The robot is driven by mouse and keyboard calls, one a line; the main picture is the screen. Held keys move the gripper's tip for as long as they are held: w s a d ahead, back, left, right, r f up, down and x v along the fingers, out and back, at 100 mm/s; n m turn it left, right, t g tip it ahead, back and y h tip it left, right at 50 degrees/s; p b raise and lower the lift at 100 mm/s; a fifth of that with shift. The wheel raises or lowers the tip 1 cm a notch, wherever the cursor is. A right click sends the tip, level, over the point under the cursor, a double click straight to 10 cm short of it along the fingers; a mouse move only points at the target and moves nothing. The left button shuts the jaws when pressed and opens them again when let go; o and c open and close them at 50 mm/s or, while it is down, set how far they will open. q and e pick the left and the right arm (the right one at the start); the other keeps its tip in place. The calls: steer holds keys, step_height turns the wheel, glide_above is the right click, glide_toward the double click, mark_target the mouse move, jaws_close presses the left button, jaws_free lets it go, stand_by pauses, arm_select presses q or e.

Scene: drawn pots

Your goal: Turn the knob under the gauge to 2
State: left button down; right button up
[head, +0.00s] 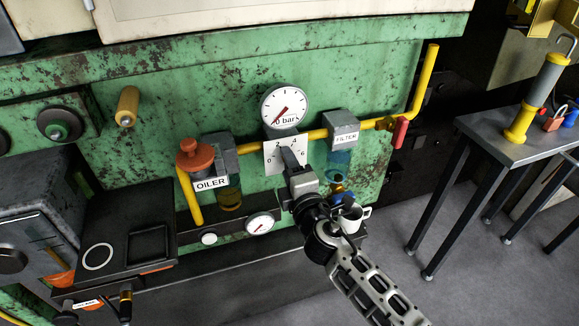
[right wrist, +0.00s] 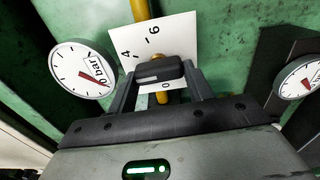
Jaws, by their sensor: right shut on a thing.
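The pressure gauge (head: 284,106), round and white with a red needle and "0 bar", sits on the green panel. Below it is a white dial plate (head: 272,158) marked 0, 2, 4 and 6. My right gripper (head: 291,160) is at this plate and covers part of it. The right wrist view shows the dark knob (right wrist: 158,72) between the two fingers of my right gripper (right wrist: 160,86), which is shut on it. I cannot tell which number the knob points to. The gauge (right wrist: 83,69) also shows there, at left. My left gripper is not in view.
The red-capped oiler (head: 194,160) stands left of the plate. The filter (head: 343,135) and a yellow pipe with a red-handled valve (head: 400,132) are at right. A small gauge (head: 260,223) sits below.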

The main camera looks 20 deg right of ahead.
steer(key=shift+f+n, duration=0.1)
steer(key=shift+n, duration=2.1)
steer(key=o, duration=1)
steer(key=s+b, duration=0.1)
steer(key=s, duration=0.9)
steer(key=s+b, duration=0.1)
steer(key=s, duration=0.5)
steer(key=shift+d+b, duration=0.3)
